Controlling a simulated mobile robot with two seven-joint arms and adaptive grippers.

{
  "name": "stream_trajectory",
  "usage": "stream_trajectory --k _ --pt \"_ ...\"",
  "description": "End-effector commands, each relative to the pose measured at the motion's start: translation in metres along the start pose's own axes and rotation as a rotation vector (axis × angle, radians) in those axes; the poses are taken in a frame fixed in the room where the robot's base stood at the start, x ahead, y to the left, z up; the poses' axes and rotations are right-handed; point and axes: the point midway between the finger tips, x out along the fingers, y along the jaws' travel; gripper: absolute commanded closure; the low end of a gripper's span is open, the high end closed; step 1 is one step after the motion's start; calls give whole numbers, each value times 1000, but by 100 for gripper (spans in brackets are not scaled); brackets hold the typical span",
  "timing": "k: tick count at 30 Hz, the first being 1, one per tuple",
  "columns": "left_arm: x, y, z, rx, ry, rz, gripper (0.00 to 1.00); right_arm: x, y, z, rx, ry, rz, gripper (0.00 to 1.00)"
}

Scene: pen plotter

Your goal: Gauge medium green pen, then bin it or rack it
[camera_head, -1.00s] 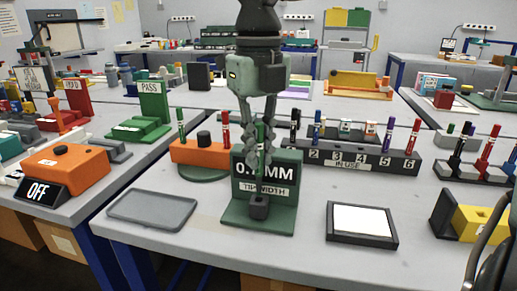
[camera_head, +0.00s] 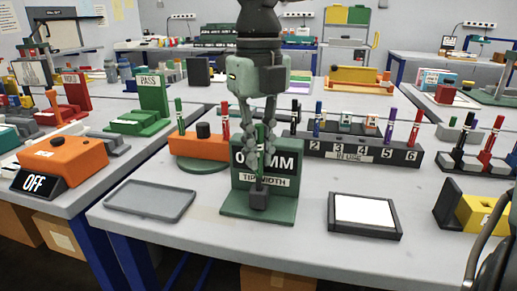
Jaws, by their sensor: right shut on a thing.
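My right gripper (camera_head: 257,158) hangs at the centre, its fingers shut on an upright green pen (camera_head: 260,134). The pen stands in front of the green tip-width gauge (camera_head: 281,205). Its lower end is at the gauge's small black block (camera_head: 259,200); I cannot tell if it is seated inside. The gripper hides part of the gauge's display, where "MM" shows. Behind is the black "IN USE" rack (camera_head: 375,152), with slots 2 to 6 readable and several pens. My left gripper is not in view.
A grey tray (camera_head: 150,200) lies left of the gauge, a white pad (camera_head: 364,212) right of it. An orange device (camera_head: 197,147) with pens stands close behind.

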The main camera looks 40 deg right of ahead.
Motion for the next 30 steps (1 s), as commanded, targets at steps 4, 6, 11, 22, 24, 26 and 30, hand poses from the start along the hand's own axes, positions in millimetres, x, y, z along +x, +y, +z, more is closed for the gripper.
stream_trajectory --k 4,6,11,22,24,26,30 --pt "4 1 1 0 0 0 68 5 0 0 0 0 0 100" --pt "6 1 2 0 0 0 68 7 0 0 0 0 0 100" --pt "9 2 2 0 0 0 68 11 0 0 0 0 0 100" --pt "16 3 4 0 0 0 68 19 0 0 0 0 0 100" --pt "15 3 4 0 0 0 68 18 0 0 0 0 0 100" --pt "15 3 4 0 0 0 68 18 0 0 0 0 0 100" --pt "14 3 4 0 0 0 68 16 0 0 0 0 0 100"
